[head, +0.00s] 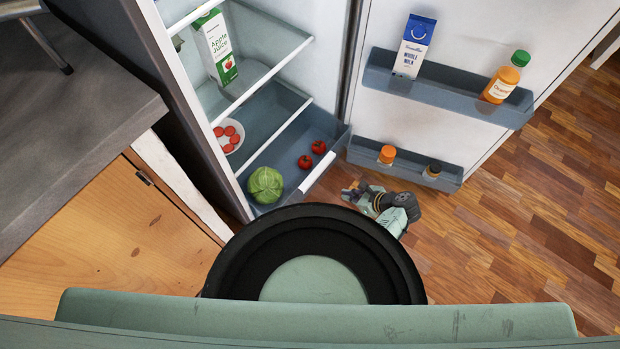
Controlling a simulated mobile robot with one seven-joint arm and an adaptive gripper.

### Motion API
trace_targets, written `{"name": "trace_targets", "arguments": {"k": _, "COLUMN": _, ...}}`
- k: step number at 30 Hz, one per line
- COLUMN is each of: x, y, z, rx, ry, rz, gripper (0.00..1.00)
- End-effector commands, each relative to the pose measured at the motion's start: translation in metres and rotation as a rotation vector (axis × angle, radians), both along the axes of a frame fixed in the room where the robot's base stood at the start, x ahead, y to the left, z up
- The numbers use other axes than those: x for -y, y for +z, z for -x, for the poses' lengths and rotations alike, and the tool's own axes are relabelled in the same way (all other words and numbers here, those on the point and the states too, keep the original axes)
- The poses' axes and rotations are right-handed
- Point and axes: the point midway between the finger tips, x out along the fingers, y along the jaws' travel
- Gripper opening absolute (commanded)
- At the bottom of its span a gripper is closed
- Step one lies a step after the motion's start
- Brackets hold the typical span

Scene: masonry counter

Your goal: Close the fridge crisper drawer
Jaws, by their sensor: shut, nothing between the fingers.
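The crisper drawer (329,158) sits at the bottom of the open fridge, pulled out. It is grey-blue with a pale handle (317,172) on its front. A green cabbage (265,185) and two tomatoes (318,147) lie in it. My gripper (347,194) is shut and empty, low in front of the drawer and a little to the right of its handle. It looks apart from the drawer, though the gap is hard to judge from above. My black and green arm parts hide some of the floor below the drawer.
The open fridge door (450,115) stands at the right with two bins; the lower bin (400,172) is close to my gripper. A plate of red slices (229,136) and a juice carton (215,48) are inside the fridge. A counter (70,110) is at left. Wooden floor (520,220) is clear at right.

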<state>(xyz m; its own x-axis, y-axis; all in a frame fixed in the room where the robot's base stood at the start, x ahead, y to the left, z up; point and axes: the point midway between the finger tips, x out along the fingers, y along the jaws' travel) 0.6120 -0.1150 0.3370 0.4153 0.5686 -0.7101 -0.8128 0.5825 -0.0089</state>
Motion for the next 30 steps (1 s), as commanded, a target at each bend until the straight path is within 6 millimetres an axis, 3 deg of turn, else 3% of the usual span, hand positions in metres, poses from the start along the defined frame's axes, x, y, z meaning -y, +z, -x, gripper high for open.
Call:
{"name": "trace_targets", "arguments": {"k": 7, "x": -0.007, "y": -0.015, "z": -0.003, "rx": -0.007, "ry": -0.006, "rz": -0.009, "gripper": 0.0}}
{"name": "trace_targets", "arguments": {"k": 22, "x": -0.059, "y": -0.081, "z": -0.04, "rx": -0.006, "ry": -0.004, "rz": -0.008, "gripper": 0.0}}
{"name": "trace_targets", "arguments": {"k": 30, "x": -0.086, "y": -0.074, "z": -0.061, "rx": -0.006, "ry": -0.004, "rz": -0.007, "gripper": 0.0}}
